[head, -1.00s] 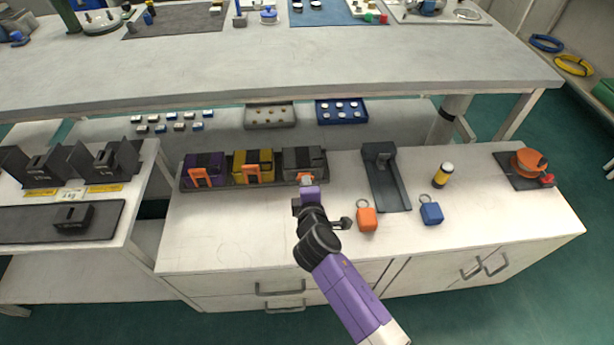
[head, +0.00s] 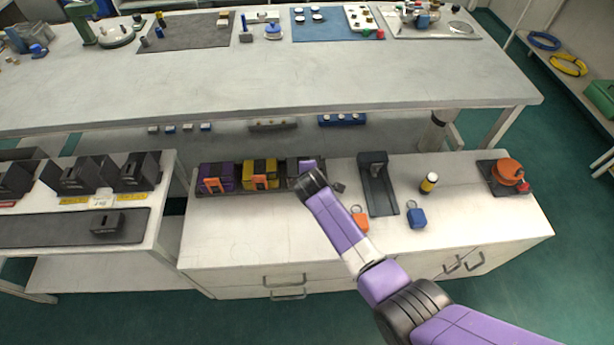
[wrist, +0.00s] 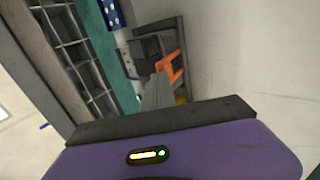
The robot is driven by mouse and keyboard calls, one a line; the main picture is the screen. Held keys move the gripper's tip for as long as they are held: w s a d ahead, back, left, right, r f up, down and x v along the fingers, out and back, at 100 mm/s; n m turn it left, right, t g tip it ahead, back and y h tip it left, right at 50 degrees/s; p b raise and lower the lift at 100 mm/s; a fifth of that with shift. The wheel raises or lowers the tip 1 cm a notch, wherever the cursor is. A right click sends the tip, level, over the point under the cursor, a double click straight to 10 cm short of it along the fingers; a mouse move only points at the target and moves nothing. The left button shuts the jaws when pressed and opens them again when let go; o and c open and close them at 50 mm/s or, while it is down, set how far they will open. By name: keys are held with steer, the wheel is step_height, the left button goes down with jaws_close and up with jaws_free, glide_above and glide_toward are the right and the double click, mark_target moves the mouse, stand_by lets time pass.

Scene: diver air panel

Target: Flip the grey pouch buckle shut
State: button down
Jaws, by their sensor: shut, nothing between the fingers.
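The grey pouch (head: 293,164) sits at the right end of a dark tray, mostly hidden behind my arm in the head view. In the wrist view the grey pouch (wrist: 146,50) shows with its orange buckle (wrist: 170,67), which stands out from the pouch as an angled frame. I cannot tell whether the buckle touches my fingers. My gripper (head: 307,164) is over the pouch, its fingertips hidden in the head view. In the wrist view my gripper's grey fingers (wrist: 156,92) are shut and empty, their tips close to the buckle.
A yellow pouch (head: 260,173) and a purple pouch (head: 215,178) stand left in the tray (head: 240,191). A dark stand (head: 378,185), orange tag (head: 359,217), blue tag (head: 417,218) and small bottle (head: 429,183) are to the right. The counter's front left is clear.

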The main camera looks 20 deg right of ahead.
stand_by(0.3)
steer(key=shift+r+p, duration=0.65)
steer(key=shift+r, duration=0.15)
